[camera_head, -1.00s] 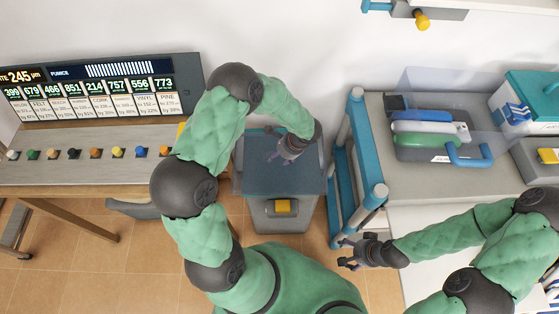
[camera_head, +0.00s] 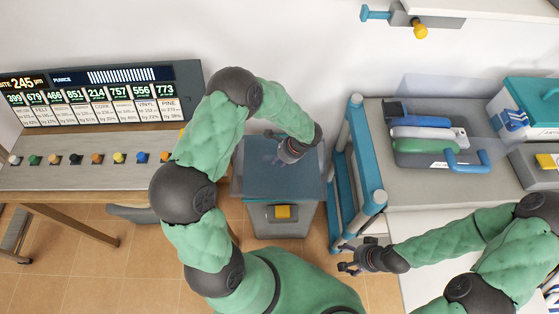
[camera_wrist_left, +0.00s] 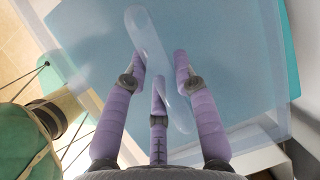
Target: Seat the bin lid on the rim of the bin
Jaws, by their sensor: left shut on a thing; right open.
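The bin (camera_head: 262,227) is grey with a yellow patch on its front and stands on the floor in the middle of the head view. The bin lid (camera_head: 270,182) is a translucent bluish panel over the bin's top. In the left wrist view the lid (camera_wrist_left: 225,50) fills most of the picture, with a clear bar handle (camera_wrist_left: 146,38) between the purple fingers. My left gripper (camera_head: 283,156) is shut on the lid's handle. I cannot tell whether the lid touches the rim or hovers above it. My right gripper (camera_head: 345,257) is open and empty, right of the bin.
A blue-and-grey rack (camera_head: 362,150) stands close on the bin's right. A counter at right carries a clear tray (camera_head: 430,155) with coloured items and a teal-lidded box (camera_head: 535,100). A table with knobs and a display (camera_head: 100,95) is at left.

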